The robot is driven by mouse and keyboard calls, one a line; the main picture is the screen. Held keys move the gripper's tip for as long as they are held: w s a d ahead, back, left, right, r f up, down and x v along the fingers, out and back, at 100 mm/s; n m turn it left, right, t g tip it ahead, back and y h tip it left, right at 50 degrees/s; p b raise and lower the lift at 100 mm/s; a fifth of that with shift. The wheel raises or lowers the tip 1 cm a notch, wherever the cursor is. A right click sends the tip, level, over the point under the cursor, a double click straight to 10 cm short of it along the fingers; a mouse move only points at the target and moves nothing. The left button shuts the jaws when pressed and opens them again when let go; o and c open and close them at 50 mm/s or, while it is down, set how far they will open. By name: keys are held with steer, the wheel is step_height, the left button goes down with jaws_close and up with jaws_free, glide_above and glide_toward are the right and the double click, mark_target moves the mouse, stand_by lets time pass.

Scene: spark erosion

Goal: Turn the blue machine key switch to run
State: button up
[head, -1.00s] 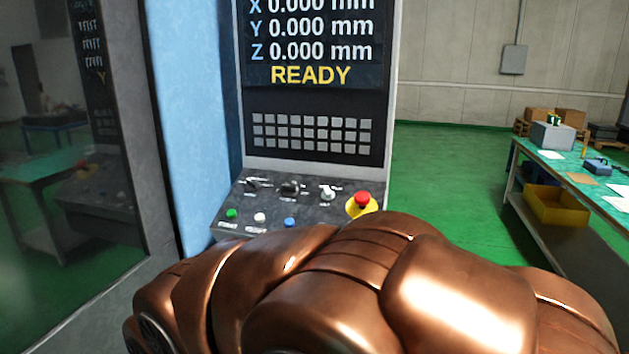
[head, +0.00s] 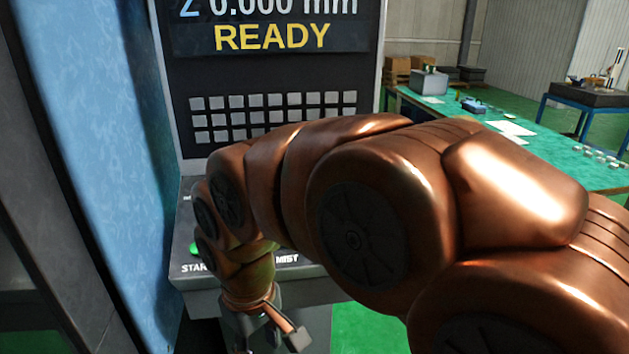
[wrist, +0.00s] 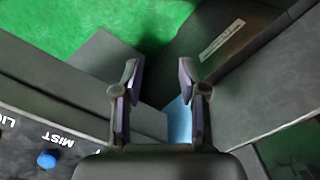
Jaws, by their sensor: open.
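The blue machine (head: 85,120) stands at the left in the head view. Its control panel (head: 183,232) is mostly hidden behind my arm, and I cannot make out the key switch in either view. A green button (head: 195,248) above a START label and part of a MIST label still show. My gripper (head: 265,338) hangs in front of the panel's front edge, partly cut off by the frame. In the wrist view my gripper (wrist: 159,75) is open with nothing between the fingers. The panel (wrist: 25,165) shows there at lower left, upside down, with a blue button (wrist: 47,158).
The machine's screen reads READY above a grey keypad (head: 270,112). A green-topped workbench (head: 530,160) stands to the right. Green floor (wrist: 60,25) shows past the machine housing in the wrist view.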

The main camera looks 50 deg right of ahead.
steer(key=w+d+r+t, duration=0.1)
steer(key=w+d+r, duration=0.3)
steer(key=d, duration=0.2)
steer(key=w+d+r+t+h, duration=0.1)
steer(key=w+d+r, duration=0.3)
steer(key=d, duration=0.2)
steer(key=w+d+r+m+t+p, duration=0.1)
steer(key=w+d+r, duration=0.3)
steer(key=d, duration=0.1)
steer(key=shift+w+d+r+t+h, duration=0.3)
steer(key=shift+d+r, duration=0.05)
steer(key=shift+d, duration=0.05)
steer(key=d+r+h, duration=0.1)
steer(key=d+r, duration=0.3)
steer(key=d, duration=0.6)
steer(key=shift+m+t, duration=0.3)
steer(key=shift+m, duration=0.1)
steer(key=shift+w+p+x, duration=0.15)
steer(key=shift+p+x, duration=0.55)
steer(key=shift+x, duration=1.15)
steer(key=shift+w+p+x, duration=0.15)
steer(key=shift+p+x, duration=0.55)
steer(key=shift+x, duration=1.15)
steer(key=shift+a, duration=0.1)
jaws_close()
